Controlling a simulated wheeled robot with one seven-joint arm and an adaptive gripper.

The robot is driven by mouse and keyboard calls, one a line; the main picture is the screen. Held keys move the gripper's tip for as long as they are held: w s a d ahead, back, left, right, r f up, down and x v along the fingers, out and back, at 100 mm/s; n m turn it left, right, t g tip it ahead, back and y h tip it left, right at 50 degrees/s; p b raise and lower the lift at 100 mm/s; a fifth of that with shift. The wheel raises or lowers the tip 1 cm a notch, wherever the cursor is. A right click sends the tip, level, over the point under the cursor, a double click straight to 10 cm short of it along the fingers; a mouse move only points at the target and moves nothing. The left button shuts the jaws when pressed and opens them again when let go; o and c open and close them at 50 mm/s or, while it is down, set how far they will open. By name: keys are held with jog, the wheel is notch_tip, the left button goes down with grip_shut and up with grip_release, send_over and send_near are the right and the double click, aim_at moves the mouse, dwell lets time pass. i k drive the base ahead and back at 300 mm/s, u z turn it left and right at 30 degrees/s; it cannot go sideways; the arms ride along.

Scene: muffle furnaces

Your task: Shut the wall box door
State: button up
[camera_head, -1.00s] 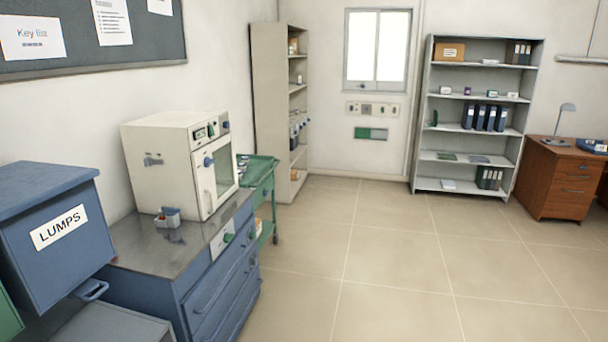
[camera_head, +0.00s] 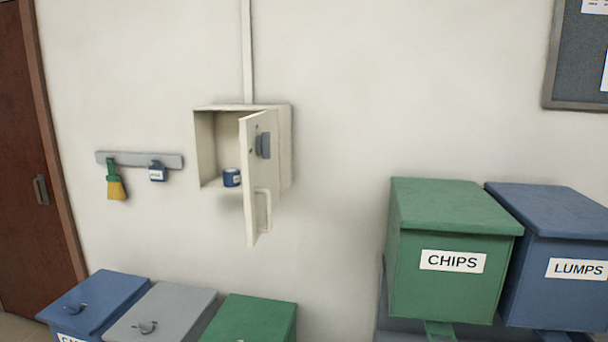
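The wall box (camera_head: 287,150) is a cream cabinet mounted on the wall, left of centre in the head view. Its door (camera_head: 256,190) is hinged on the right side and stands open, swung out from the wall. The door carries a grey latch (camera_head: 263,145) and a pale bar handle (camera_head: 264,210). The left part of the opening shows the inside, where a small blue tin (camera_head: 232,177) sits on the floor of the box. My gripper is not in view.
Below the box are blue (camera_head: 97,300), grey (camera_head: 165,312) and green (camera_head: 252,320) lidded bins. Green CHIPS (camera_head: 450,230) and blue LUMPS (camera_head: 560,235) bins stand at the right. A brown door (camera_head: 35,150) is at far left.

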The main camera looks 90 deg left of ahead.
aim_at(260, 181)
jog(key=u, duration=3)
jog(key=i, duration=1.4)
jog(key=z, duration=0.05)
